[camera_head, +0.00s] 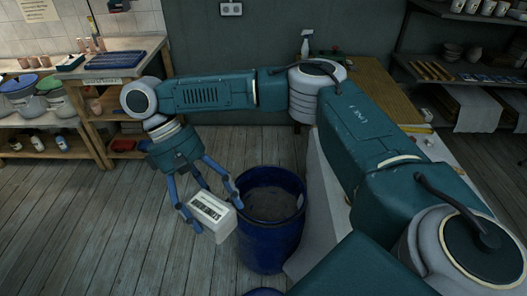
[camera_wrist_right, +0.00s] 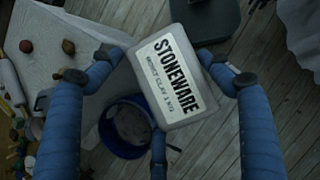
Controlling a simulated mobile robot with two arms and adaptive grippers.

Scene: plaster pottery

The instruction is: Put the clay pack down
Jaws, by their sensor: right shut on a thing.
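The clay pack (camera_head: 212,213) is a pale block with a dark printed label. In the wrist view the pack (camera_wrist_right: 163,75) shows the word STONEWARE, tilted. My right gripper (camera_head: 211,208) is shut on it, with blue fingers on its sides. The pack hangs tilted in the air, at the left of the blue barrel in the head view. The fingers of my right gripper (camera_wrist_right: 160,72) also surround the pack in the wrist view. My left gripper is in no view.
An open blue barrel (camera_head: 272,262) with grey content stands on the plank floor (camera_head: 110,235). It also shows in the wrist view (camera_wrist_right: 107,133). A wooden bench (camera_head: 375,88) stands behind my arm. Shelves with pots line the left. Floor at the left front is clear.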

